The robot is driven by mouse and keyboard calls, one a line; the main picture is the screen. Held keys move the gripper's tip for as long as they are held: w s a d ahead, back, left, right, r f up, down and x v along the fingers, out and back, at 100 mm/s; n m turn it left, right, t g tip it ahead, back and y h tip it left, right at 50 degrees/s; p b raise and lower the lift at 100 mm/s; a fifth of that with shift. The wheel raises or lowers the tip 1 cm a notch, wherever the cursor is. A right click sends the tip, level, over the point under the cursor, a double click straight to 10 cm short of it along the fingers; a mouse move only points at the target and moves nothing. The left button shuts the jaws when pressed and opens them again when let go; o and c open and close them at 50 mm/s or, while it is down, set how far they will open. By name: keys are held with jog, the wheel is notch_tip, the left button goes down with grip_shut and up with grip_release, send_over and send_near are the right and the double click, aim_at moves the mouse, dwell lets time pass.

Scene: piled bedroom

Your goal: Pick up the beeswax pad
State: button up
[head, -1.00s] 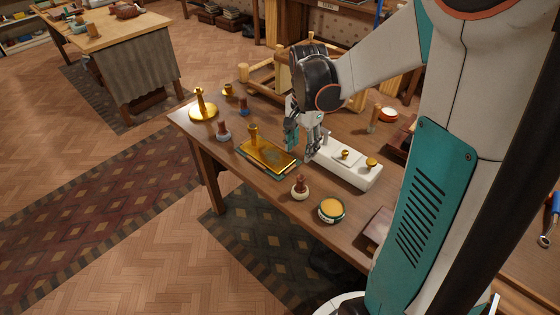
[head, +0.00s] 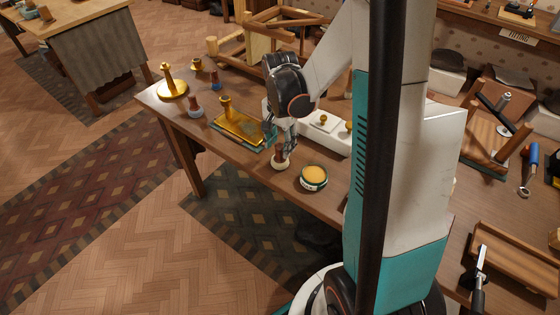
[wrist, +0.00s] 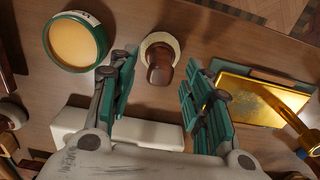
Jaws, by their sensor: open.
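A round cream pad with a brown wooden knob, which looks like the beeswax pad (head: 280,163), stands near the front edge of the wooden table. In the wrist view the pad (wrist: 160,70) is at top centre with its knob toward me. My gripper (wrist: 160,78) is open and empty, with one finger on each side of the knob and a gap on both sides. In the head view my gripper (head: 280,139) is just above and behind the pad and hides part of it. I cannot tell how far down the fingertips reach.
A green tin with yellow contents (head: 314,177) stands right of the pad. A gold tray (head: 236,128) lies to its left and a white block (head: 325,132) behind it. Other knobbed pads (head: 196,111) and a gold candlestick (head: 172,87) stand farther left.

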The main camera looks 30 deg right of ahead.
notch_tip(320, 180, down, 2)
grip_shut()
jog(key=shift+r, duration=0.1)
notch_tip(320, 180, up, 20)
jog(key=p, duration=0.7)
jog(key=c, duration=0.6)
grip_release()
grip_shut()
